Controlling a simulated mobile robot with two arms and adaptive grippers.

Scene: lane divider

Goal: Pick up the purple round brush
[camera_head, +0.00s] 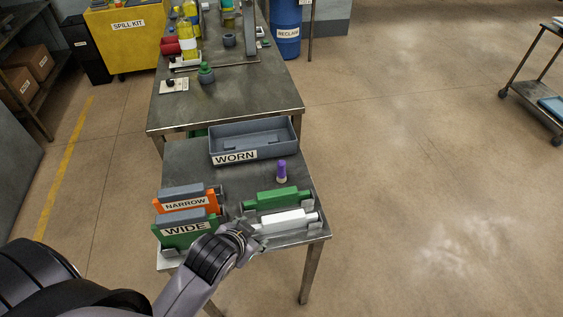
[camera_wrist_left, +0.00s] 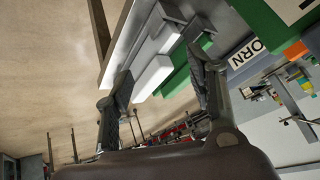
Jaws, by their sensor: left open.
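My left gripper (camera_head: 248,234) is open over the near part of the table, between the WIDE holder and the white block (camera_head: 287,221). It is nearer to me and left of the brush, apart from it. In the left wrist view, the open fingers (camera_wrist_left: 162,60) show with white and green pieces beyond them. I cannot make out the brush there. My right gripper is not in view.
The orange NARROW holder (camera_head: 186,201) and green WIDE holder (camera_head: 186,235) stand at the table's left. A longer bench (camera_head: 228,98) behind carries bottles and small containers. Open floor (camera_head: 420,200) lies to the right.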

